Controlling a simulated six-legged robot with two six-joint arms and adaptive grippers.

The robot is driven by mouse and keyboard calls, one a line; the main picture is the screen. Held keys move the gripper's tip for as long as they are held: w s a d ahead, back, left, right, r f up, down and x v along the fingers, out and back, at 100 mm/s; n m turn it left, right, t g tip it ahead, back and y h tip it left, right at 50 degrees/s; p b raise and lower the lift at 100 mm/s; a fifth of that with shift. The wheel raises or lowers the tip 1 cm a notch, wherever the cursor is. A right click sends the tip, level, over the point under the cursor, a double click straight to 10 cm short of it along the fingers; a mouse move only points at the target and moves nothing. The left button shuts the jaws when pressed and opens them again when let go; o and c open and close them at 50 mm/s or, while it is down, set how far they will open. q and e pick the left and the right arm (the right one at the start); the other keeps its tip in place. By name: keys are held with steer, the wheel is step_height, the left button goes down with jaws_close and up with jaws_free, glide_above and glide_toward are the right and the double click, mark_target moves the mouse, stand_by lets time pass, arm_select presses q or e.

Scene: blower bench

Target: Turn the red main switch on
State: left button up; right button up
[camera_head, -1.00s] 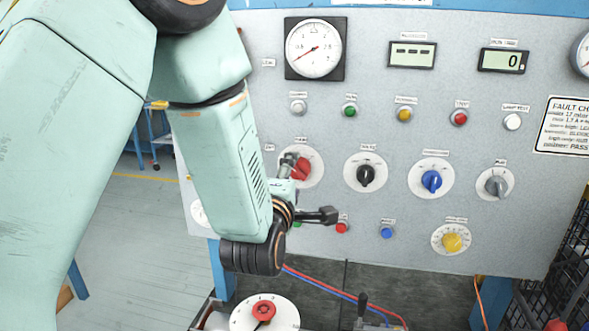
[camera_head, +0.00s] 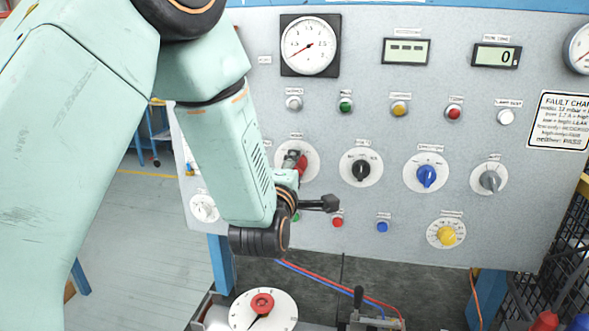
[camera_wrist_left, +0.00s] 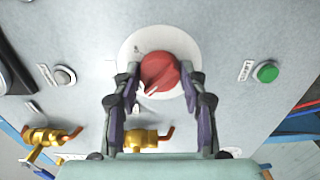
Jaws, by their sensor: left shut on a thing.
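The red main switch (camera_head: 302,164) is a red rotary knob on a round white plate at the left of the grey panel. My left gripper (camera_head: 292,160) is at this knob, and the arm partly covers its plate. In the left wrist view the red knob (camera_wrist_left: 160,72) sits between the two fingers of my left gripper (camera_wrist_left: 160,85), which are shut on its sides. The plate's lettering is too blurred to read. My right gripper is not in view.
Beside it on the panel are a black knob (camera_head: 361,170), a blue knob (camera_head: 426,176) and a grey knob (camera_head: 490,181). Small buttons run above and below. Another red knob on a white dial (camera_head: 262,304) stands low in front. Brass valves (camera_wrist_left: 145,139) show in the wrist view.

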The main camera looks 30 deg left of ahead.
arm_select(q)
steer(key=shift+a, duration=0.1)
steer(key=shift+c, duration=1.4)
steer(key=shift+r+m+b, duration=0.15)
steer(key=shift+m+b, duration=0.25)
steer(key=shift+m, duration=4)
steer(key=shift+r+m+b, duration=0.1)
steer(key=shift+m+b, duration=0.3)
steer(key=shift+m, duration=4)
